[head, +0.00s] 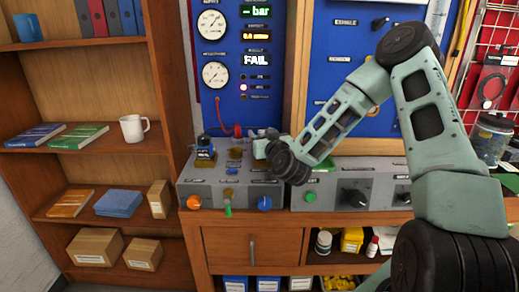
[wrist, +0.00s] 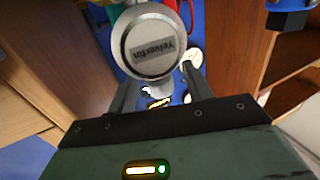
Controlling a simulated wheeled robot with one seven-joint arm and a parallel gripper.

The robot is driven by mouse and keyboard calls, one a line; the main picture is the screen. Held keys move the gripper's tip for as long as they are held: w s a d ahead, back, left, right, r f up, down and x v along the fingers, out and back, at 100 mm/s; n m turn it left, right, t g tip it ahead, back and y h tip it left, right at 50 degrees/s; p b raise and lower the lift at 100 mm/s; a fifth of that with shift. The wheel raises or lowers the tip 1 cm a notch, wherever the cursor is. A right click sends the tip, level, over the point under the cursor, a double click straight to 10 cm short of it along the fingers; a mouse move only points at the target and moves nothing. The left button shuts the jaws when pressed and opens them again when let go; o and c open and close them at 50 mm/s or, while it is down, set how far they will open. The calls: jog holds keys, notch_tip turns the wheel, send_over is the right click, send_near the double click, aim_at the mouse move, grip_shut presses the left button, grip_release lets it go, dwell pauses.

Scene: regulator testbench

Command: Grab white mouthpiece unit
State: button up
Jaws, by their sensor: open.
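A round, pale grey-white unit with a silver rim and a dark name label (wrist: 155,45) fills the upper middle of the wrist view. It looks like the mouthpiece unit. My gripper (wrist: 158,78) is open, with one finger on each side below this round face. I cannot tell whether either finger touches it. In the head view my gripper (head: 262,150) is over the left grey test box, at its back right. The unit is mostly hidden there behind my gripper and wrist.
A blue gauge panel (head: 262,107) reading FAIL stands close behind. A second grey box (head: 335,190) is to the right. Wooden shelves (head: 100,145) stand at left.

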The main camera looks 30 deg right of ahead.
grip_shut()
